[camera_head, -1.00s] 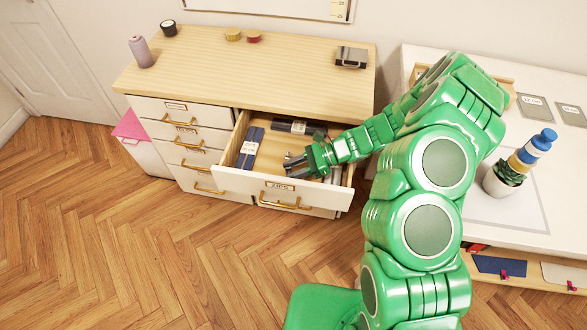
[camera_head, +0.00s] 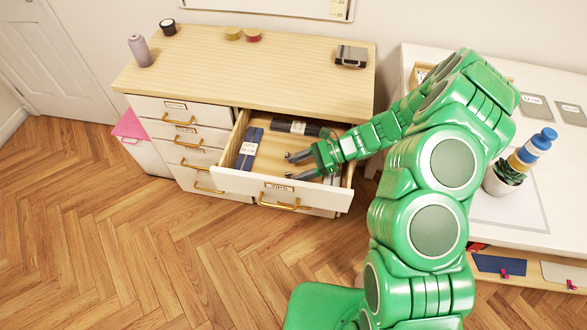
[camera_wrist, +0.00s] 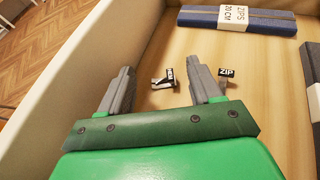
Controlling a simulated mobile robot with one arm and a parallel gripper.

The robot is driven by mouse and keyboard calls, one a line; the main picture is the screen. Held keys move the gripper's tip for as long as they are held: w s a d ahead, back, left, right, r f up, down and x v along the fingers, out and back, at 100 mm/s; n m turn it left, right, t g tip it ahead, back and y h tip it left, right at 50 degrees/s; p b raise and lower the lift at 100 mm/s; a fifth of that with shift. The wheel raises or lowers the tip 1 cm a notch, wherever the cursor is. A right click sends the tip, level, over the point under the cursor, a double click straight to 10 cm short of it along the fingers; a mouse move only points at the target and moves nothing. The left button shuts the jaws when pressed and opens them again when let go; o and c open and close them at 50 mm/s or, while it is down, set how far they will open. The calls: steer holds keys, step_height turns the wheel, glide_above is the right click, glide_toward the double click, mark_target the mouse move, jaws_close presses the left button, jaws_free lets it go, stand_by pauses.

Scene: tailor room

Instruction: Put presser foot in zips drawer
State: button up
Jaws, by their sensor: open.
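The zips drawer (camera_head: 232,183) is pulled out of the wooden-topped cabinet. My gripper (camera_head: 290,167) is open inside it. In the wrist view, a small metal piece with a black tag (camera_wrist: 163,79), which looks like a presser foot, lies on the drawer floor between and just beyond the spread fingertips (camera_wrist: 163,72), apparently held by neither. I cannot tell the two pieces' exact shapes. In the head view both are too small to make out.
The drawer walls stand close around my gripper. A worktable with a plant pot (camera_head: 503,180) and spools is at right.

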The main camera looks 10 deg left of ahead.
step_height(320, 180, up, 8)
steer(key=shift+w+d, duration=0.3)
steer(key=shift+d, duration=0.05)
steer(key=s+d+r+n+h, duration=0.2)
steer(key=s+r+n, duration=0.2)
steer(key=s+r, duration=0.3)
steer(key=s+d+r+n+h, duration=0.3)
steer(key=s+r+n, duration=0.15)
steer(key=r, duration=0.45)
steer(key=s+d+r+n+t+h, duration=0.1)
steer(key=s+d+r+n+h, duration=0.1)
steer(key=s+d, duration=0.6)
steer(key=s+d+r+n+t+h, duration=0.2)
steer(key=s+d+r+h, duration=0.3)
steer(key=s+d, duration=0.4)
steer(key=shift+d+r+n, duration=0.55)
steer(key=shift+d+r, duration=0.2)
steer(key=shift+d, duration=0.05)
